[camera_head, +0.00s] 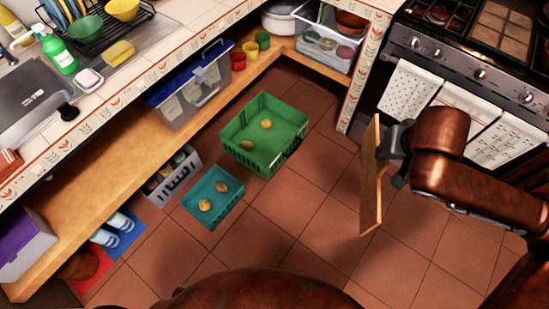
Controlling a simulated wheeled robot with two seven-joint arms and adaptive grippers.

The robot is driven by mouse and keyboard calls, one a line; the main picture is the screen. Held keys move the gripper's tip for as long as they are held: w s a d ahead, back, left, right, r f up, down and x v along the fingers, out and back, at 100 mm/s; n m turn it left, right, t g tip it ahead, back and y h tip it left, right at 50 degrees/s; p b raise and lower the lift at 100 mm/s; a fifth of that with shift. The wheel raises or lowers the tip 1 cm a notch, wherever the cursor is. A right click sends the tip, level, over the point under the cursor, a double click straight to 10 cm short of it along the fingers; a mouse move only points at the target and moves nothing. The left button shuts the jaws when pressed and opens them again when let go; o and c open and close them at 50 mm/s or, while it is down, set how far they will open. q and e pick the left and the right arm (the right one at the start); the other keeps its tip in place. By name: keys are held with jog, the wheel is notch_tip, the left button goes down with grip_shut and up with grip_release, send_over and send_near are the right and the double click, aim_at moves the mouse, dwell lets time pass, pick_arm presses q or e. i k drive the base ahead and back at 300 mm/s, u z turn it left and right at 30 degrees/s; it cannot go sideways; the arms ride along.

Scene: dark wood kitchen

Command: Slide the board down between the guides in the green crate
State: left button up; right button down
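The green crate (290,158) stands on the tiled floor near the middle of the view, open at the top. Two small brown roundish items, like potatoes, lie in it, one farther back (266,124) and one nearer the front left (246,145). I cannot make out the guides at this size. My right gripper (382,150) is shut on a wooden board (371,190), which hangs upright, nearly edge-on, to the right of the crate and apart from it. The far fingertip is partly hidden. My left gripper is not in view.
A teal tray (190,207) with two similar items sits in front of the crate, to the left. A grey slotted basket (181,184) stands beside the low wooden shelf (90,185). The stove (455,65) with hanging towels is behind my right arm. Floor between crate and board is clear.

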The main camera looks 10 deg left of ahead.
aim_at(265, 140)
jog(key=k, duration=0.4)
jog(key=u, duration=1.25)
jog(key=i, duration=0.9)
jog(key=z, duration=0.05)
